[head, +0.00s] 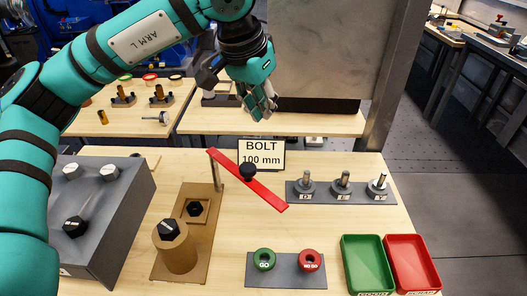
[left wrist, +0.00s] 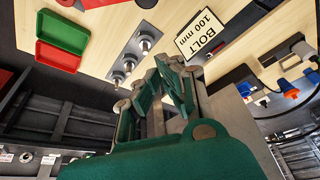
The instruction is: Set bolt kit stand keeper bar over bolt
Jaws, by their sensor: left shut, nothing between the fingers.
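The red keeper bar (head: 268,194) with a black knob (head: 248,171) lies slantwise, its far left end at the top of a thin upright post (head: 216,172). The post stands at the edge of a brown stand (head: 162,268). On the stand, a black hex-head bolt (head: 168,230) tops a round brown cylinder, and another black hex piece (head: 194,208) sits in a square frame. The bar points away from both. My left gripper (head: 262,108) is shut and empty, raised behind the BOLT 100 mm sign; its fingers also show in the left wrist view (left wrist: 172,85). My right gripper is not visible.
A grey block (head: 110,215) with hex heads stands left. Green GO and red NO GO rings sit on a grey plate (head: 285,283) in front. Grey pieces stand on a strip (head: 340,197); green (head: 346,262) and red trays (head: 432,262) lie right. The sign (head: 262,154) stands behind.

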